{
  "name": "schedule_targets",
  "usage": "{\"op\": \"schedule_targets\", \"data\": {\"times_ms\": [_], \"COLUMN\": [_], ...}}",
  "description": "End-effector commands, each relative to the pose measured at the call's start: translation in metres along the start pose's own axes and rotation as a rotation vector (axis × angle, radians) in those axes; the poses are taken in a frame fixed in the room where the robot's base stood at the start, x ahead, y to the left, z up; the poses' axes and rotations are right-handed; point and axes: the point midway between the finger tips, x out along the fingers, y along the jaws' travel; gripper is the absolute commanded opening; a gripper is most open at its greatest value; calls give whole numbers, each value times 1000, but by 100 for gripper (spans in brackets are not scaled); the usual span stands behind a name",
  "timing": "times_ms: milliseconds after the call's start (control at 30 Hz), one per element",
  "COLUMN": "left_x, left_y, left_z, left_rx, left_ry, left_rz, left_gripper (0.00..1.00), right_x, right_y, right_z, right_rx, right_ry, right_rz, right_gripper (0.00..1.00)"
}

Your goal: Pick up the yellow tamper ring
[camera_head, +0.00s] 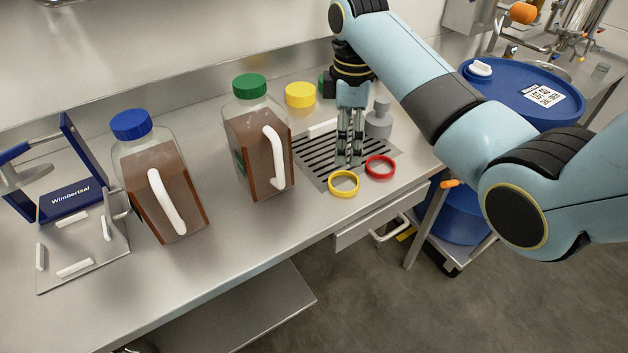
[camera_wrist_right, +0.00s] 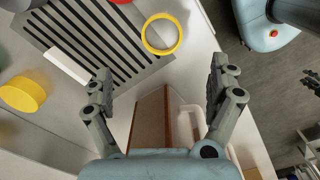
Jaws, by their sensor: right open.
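The yellow tamper ring (camera_head: 343,195) lies flat at the front edge of a slotted drain grate on the steel bench. In the right wrist view the yellow ring (camera_wrist_right: 162,52) shows whole, beyond the gap between the fingers. My right gripper (camera_head: 348,161) points down over the grate, just behind the ring in the head view. Its fingers (camera_wrist_right: 161,70) are spread and empty in the wrist view. Whether the fingertips touch the grate cannot be told.
A red ring (camera_head: 380,177) lies right beside the yellow one. A grey weight-like piece (camera_head: 378,124) and a yellow cap (camera_head: 300,95) stand behind. A green-capped brown jug (camera_head: 255,150) stands left of the grate. The bench edge and a drawer (camera_head: 375,222) are in front.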

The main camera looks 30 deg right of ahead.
Motion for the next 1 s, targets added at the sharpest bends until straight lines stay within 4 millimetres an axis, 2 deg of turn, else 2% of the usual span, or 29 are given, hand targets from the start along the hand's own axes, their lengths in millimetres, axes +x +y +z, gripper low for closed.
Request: {"op": "schedule_targets", "data": {"times_ms": [133,300,567,800,1000], "left_x": [6,11,14,22,22], "left_y": [1,1,2,2,3], "left_z": [13,15,15,17,17], "left_rx": [-1,-1,-1,0,0], "left_ry": [-6,-8,-9,-11,-11], "left_rz": [1,1,1,1,1], "left_gripper": [40,40,40,40,40], "right_x": [8,38,62,99,105], "right_y": [5,4,2,-4,-3], "right_z": [-3,-2,-2,-2,-2], "right_rx": [-27,-27,-27,-26,-27], "right_ry": [-1,-2,-1,0,0], "right_rz": [-14,-14,-12,-12,-9], "right_gripper": [91,91,91,91,91]}}
